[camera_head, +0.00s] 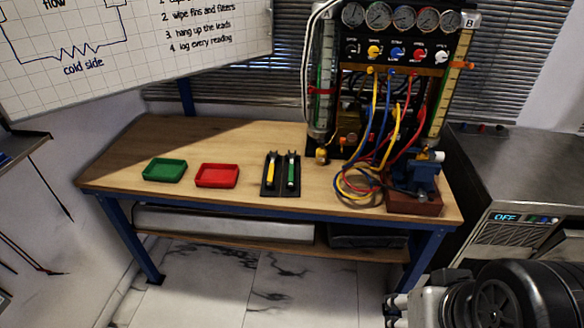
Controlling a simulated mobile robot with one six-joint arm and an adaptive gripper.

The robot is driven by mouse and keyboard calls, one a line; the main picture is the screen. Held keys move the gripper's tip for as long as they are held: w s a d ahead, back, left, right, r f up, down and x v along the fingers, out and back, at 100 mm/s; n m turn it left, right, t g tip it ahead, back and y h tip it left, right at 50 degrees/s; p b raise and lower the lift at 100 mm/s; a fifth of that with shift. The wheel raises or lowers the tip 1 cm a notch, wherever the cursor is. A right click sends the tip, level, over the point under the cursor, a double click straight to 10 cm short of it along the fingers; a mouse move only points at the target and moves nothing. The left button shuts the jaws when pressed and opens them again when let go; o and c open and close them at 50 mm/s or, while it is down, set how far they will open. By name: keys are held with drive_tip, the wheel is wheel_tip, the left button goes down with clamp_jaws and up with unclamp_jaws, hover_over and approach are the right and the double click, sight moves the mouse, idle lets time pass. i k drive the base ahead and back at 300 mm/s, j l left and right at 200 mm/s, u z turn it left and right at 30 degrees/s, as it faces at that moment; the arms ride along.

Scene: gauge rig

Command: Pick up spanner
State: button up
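Two slim tools lie side by side in a black holder (269,189) on the wooden bench. One has a yellow handle (271,171) and the other a green handle (291,172). They are too small to tell which is the spanner. My arm shows at the bottom right, in front of the bench and well away from the tools. What looks like my gripper (396,311) is at its left end, partly cut off by the bottom edge. Its finger opening cannot be made out.
A green tray (164,170) and a red tray (217,176) sit left of the holder. Coiled hoses (360,185) and a blue vise (414,176) stand to its right, below the gauge panel (398,54). The bench's (130,172) left end is clear.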

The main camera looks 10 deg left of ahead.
sight(291, 156)
drive_tip(key=i+l, duration=0.65)
drive_tip(key=l, duration=0.25)
